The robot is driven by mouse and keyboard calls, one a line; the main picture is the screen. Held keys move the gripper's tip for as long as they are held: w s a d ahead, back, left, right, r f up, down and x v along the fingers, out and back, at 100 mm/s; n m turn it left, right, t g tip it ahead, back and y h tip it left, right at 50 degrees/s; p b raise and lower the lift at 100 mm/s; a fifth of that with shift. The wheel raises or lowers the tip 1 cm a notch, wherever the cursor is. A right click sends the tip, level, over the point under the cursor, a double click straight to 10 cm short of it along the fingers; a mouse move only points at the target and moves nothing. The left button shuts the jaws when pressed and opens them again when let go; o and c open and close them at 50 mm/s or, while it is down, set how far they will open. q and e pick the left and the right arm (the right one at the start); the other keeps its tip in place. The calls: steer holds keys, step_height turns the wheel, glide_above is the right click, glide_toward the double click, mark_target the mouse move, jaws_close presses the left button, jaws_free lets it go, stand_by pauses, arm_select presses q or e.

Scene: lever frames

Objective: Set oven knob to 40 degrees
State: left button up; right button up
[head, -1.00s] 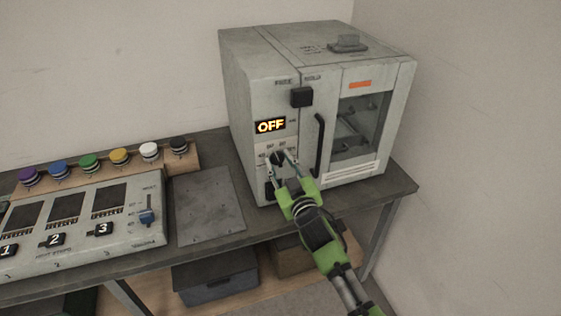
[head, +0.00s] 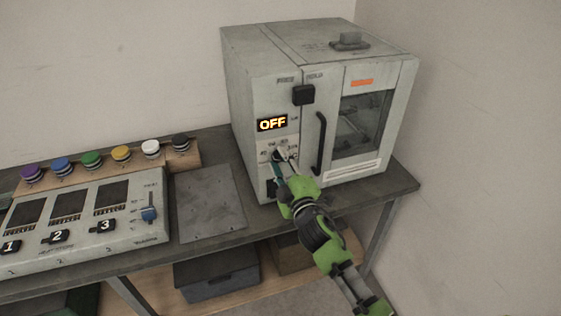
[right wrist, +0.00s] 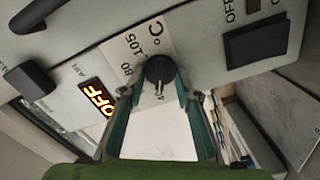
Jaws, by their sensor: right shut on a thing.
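The oven (head: 280,60) is a grey box at the back right of the table, and its display (head: 272,124) reads OFF. Its black round temperature knob (right wrist: 158,71) sits below the display, on a light plate with marks including 80 and 105. In the head view my right gripper (head: 281,162) is at the knob and partly covers it. In the right wrist view my right gripper (right wrist: 159,78) has its two teal fingers on either side of the knob, shut on it. The 40 mark is partly hidden. My left gripper is out of view.
A black switch (right wrist: 255,42) marked OFF is on the oven front near the knob. A black door handle (head: 320,143) stands out to the right of my gripper. A control panel (head: 135,230) with a blue slider is at the left, beside a flat grey plate (head: 208,205).

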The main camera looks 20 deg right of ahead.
steer(key=shift+n, duration=0.6)
steer(key=o, duration=1.1)
steer(key=shift+c, duration=0.2)
steer(key=s, duration=1.2)
steer(key=shift+d, duration=0.15)
